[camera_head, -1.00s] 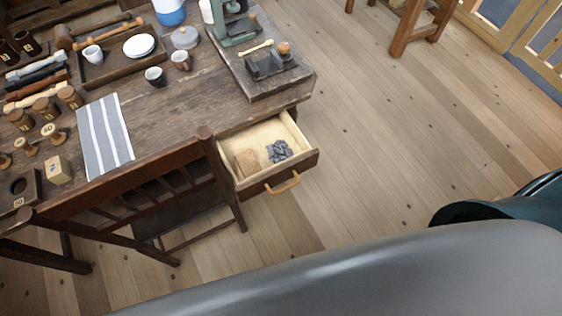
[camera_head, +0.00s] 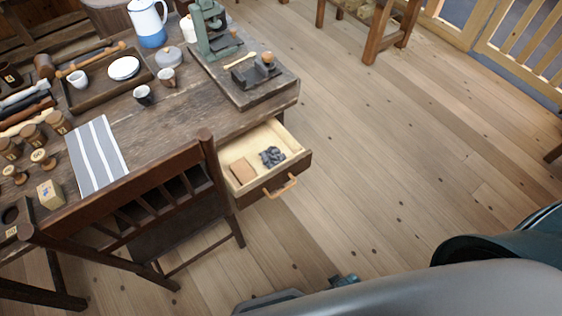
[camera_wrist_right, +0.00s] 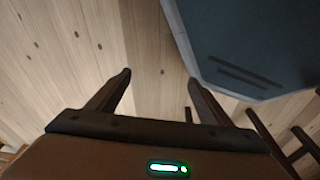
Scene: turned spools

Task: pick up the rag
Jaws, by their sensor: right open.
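A striped grey and white cloth (camera_head: 97,155) lies flat on the table's near edge, behind the chair back. A dark grey crumpled bundle (camera_head: 272,156) lies in the open drawer beside a tan block (camera_head: 242,171); I cannot tell for sure which of the two is the rag. My right gripper (camera_wrist_right: 158,80) is open and empty in the right wrist view, with bare floor between and beyond its fingers. Neither cloth nor bundle shows in that view. My left gripper is not in view.
The drawer (camera_head: 296,168) sticks out from the wooden table (camera_head: 180,112). A chair (camera_head: 120,197) stands against the table left of the drawer. Cups, a tray, a jug and a board with a green press crowd the tabletop.

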